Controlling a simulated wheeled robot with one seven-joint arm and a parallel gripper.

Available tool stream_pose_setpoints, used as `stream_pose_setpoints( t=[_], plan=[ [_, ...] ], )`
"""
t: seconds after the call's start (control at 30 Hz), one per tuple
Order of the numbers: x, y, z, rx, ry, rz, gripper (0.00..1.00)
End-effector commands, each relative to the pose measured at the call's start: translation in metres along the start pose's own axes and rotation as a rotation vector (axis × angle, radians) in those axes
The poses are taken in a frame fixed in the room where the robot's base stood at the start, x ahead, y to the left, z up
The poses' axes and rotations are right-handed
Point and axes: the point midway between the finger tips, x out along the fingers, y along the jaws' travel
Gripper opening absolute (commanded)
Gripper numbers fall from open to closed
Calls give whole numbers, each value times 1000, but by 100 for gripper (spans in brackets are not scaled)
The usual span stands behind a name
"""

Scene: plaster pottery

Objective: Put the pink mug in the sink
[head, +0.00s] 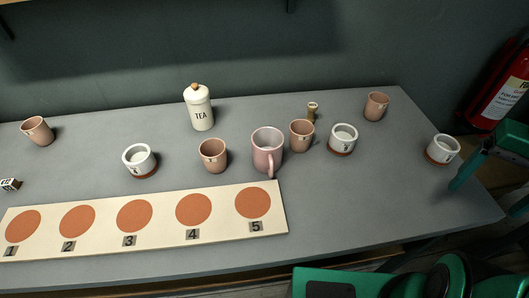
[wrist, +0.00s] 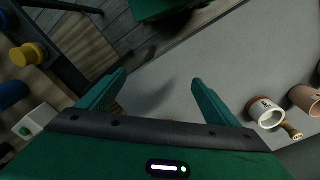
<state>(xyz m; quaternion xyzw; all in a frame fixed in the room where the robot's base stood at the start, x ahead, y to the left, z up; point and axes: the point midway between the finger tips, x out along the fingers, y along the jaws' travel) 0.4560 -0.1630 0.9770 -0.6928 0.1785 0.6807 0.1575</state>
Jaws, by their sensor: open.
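The pink mug (head: 267,152) stands upright on the grey table (head: 350,195) in the head view, near the middle, behind the right end of the numbered board. Its handle points toward the front. No sink shows in either view. My gripper (wrist: 159,76) is open and empty in the wrist view, its two green fingers spread over the grey tabletop near an edge. The pink mug cannot be made out in the wrist view.
Brown cups (head: 302,134) (head: 213,154) stand close on both sides of the mug. White pots (head: 343,139), a TEA jar (head: 200,108) and a small brown object (head: 312,111) stand around. A board (head: 105,232) with numbered orange discs lies in front. The table's front right is clear.

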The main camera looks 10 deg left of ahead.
Motion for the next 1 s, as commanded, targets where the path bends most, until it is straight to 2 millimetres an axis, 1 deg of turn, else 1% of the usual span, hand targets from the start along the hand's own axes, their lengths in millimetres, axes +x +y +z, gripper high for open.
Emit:
stream_pose_setpoints(
  t=[0.1,0.17,0.27,0.3,0.37,0.53,0.57,0.6,0.67,0.7,0.77,0.8,0.87,0.9,0.97,1.0],
  plan=[
    [-3,-29,-20,-64,33,17,84],
    [-4,-46,-29,-93,53,24,84],
    [-6,-76,-41,-143,87,31,84],
    [-7,-90,-45,-165,100,32,84],
    [-8,-110,-50,-197,122,32,84],
    [-10,-174,-53,-293,179,22,84],
    [-11,-186,-52,-310,189,19,84],
    [-11,-202,-51,-335,202,14,84],
    [-12,-226,-46,-370,221,5,84],
    [-12,-243,-42,-393,234,-3,84],
    [-13,-268,-34,-430,252,-15,84],
    [-13,-284,-28,-454,264,-24,84],
    [-13,-309,-17,-489,281,-39,84],
    [-13,-325,-8,-513,292,-51,84],
    [-13,-348,6,-550,305,-67,84],
    [-13,-364,17,-572,315,-81,84]
  ],
)
